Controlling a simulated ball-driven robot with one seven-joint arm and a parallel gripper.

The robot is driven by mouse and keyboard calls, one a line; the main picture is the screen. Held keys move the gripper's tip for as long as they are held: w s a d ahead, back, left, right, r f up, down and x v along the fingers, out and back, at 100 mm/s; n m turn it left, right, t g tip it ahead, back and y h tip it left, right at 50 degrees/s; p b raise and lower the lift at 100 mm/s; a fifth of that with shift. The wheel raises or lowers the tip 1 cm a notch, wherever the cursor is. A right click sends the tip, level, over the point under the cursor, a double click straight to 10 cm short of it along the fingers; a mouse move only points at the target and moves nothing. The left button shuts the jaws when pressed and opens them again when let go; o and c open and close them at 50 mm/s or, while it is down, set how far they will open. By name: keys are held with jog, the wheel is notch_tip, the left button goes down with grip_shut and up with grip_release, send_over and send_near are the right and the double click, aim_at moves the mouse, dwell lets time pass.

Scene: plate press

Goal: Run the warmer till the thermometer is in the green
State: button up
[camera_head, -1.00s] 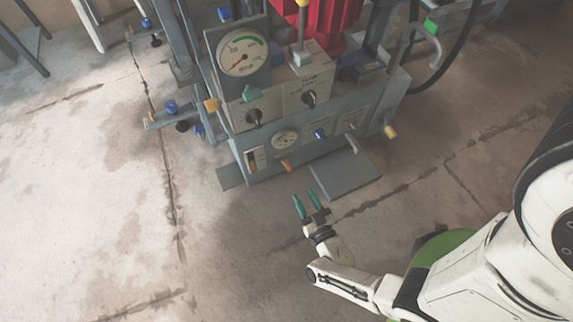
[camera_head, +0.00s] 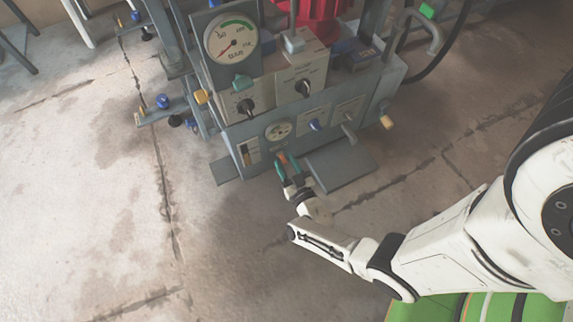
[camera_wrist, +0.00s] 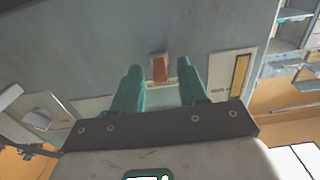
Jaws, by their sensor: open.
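A small orange-red lever (camera_head: 282,157) sticks out of the press's lower front panel; it also shows in the wrist view (camera_wrist: 160,68), with a pale label beneath it. My gripper (camera_head: 286,163) is open at the panel. In the wrist view its two green fingers (camera_wrist: 160,84) stand either side of the lever, with a gap on both sides. What seems to be the thermometer is a pale plate with a yellow strip (camera_wrist: 241,72), right of the fingers there. In the head view this strip gauge (camera_head: 248,151) is left of the lever; its marks are too small to read.
The grey press carries a large round dial (camera_head: 232,40), a small round dial (camera_head: 278,130), black knobs (camera_head: 245,106) and a blue knob (camera_head: 314,125). A grey foot plate (camera_head: 340,166) lies right of my gripper.

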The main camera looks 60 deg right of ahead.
jog(key=shift+c, duration=0.2)
grip_shut()
jog(key=shift+f, duration=0.1)
jog(key=shift+w+f, duration=0.1)
jog(key=shift+f, duration=0.35)
jog(key=shift+t+h, duration=0.3)
jog(key=shift+r, duration=0.3)
jog(key=shift+o, duration=0.2)
grip_release()
